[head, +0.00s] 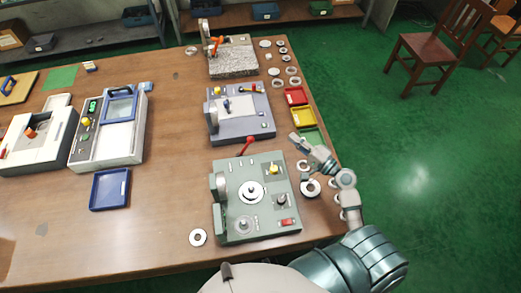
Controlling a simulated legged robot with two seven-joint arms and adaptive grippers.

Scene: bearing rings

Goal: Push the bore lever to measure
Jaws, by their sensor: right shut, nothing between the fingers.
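A grey-green measuring machine (262,222) stands at the front of the table. It has a round centre post with a ring around it, and a lever with a red knob (246,145) rises at its back edge. A yellow knob (273,169) and a red switch (288,222) are on its right side. I cannot tell for sure which of these is the bore lever. My right gripper (295,138) is shut and empty, above the area right of the machine's back corner, apart from the red-knobbed lever. My left gripper is out of view.
A purple-grey machine (257,127) stands behind. Red (295,96), yellow (303,117) and green (312,135) trays line the right edge, with several loose rings nearby. A blue tray (110,189) lies left; a single ring (198,237) lies at the front. Bare tabletop lies between.

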